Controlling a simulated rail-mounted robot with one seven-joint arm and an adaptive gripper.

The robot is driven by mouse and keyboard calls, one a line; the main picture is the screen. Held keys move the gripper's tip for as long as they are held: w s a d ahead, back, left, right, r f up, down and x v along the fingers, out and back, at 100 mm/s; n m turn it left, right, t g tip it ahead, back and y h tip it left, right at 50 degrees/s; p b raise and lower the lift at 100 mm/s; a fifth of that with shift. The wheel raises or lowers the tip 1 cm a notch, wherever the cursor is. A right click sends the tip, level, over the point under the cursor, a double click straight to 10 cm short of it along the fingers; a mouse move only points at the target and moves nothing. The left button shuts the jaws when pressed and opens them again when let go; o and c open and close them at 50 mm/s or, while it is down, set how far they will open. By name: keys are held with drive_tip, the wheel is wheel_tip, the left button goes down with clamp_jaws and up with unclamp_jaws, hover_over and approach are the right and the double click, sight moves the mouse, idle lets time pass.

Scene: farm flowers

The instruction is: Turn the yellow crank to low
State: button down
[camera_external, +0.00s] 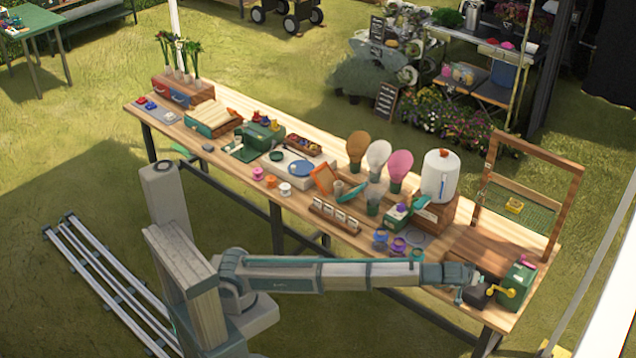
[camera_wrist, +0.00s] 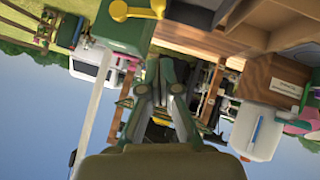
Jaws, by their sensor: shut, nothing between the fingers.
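The yellow crank (camera_external: 507,292) sticks out from the front of a green box (camera_external: 521,276) at the right end of the wooden table. In the wrist view, which is upside down, the crank (camera_wrist: 137,10) shows at the top edge, on the green box (camera_wrist: 122,36). My gripper (camera_external: 460,297) is just left of the crank in the external view, apart from it. In the wrist view my gripper (camera_wrist: 166,62) has its fingers together and empty. Any low marking on the box is too small to read.
A dark box (camera_external: 484,296) sits beside my gripper. A wooden frame with green mesh (camera_external: 530,214) stands behind the green box. A white dispenser on a wooden block (camera_external: 437,178) and several small tools and pots stand farther left. Bare tabletop (camera_external: 487,250) lies behind my gripper.

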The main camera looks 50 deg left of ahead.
drive_tip(key=p, duration=0.2)
approach(492, 288)
drive_tip(key=w+r, duration=0.1)
drive_tip(key=w, duration=0.2)
drive_tip(key=shift+w+d+f+p, duration=0.15)
drive_tip(key=shift+f+p, duration=0.1)
drive_tip(key=shift+f, duration=0.45)
drive_tip(key=shift+w+a+f+p, duration=0.15)
drive_tip(key=shift+f+p, duration=0.1)
drive_tip(key=shift+f, duration=0.45)
drive_tip(key=shift+w+d+f+p, duration=0.15)
drive_tip(key=shift+w+f+p, duration=0.1)
drive_tip(key=shift+f, duration=0.5)
drive_tip(key=shift+s, duration=0.1)
